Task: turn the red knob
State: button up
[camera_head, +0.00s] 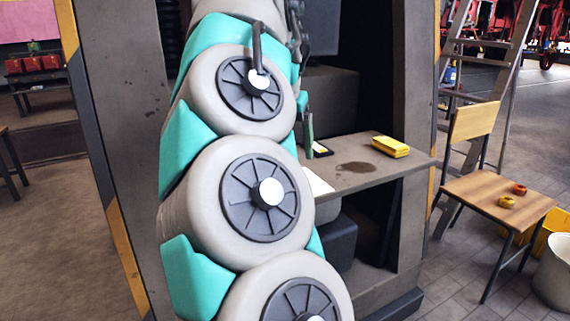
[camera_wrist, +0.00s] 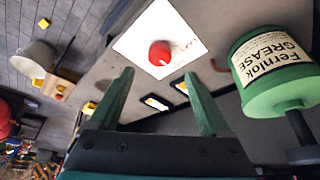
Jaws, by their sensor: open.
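The red knob (camera_wrist: 160,53) shows in the wrist view, on a white square plate (camera_wrist: 137,47). My gripper (camera_wrist: 160,90) is open, with its two green fingers apart and nothing between them. In the picture, the knob lies beyond the fingertips and between their lines, with a visible gap. In the head view my arm hides most of the area around the gripper, and the knob cannot be seen there. A sliver of white sheet or plate (camera_head: 318,184) shows beside my arm at the shelf's edge.
A green grease tin (camera_wrist: 270,68) is close on the right in the wrist view. A grey shelf (camera_head: 385,172) bears a yellow box (camera_head: 390,146). A wooden chair (camera_head: 495,195), a ladder (camera_head: 510,60) and a pale bucket (camera_head: 553,275) stand at the right.

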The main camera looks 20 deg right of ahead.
jog(key=shift+x, duration=3.9)
jog(key=shift+d, duration=0.1)
jog(key=shift+c, duration=0.2)
grip_shut()
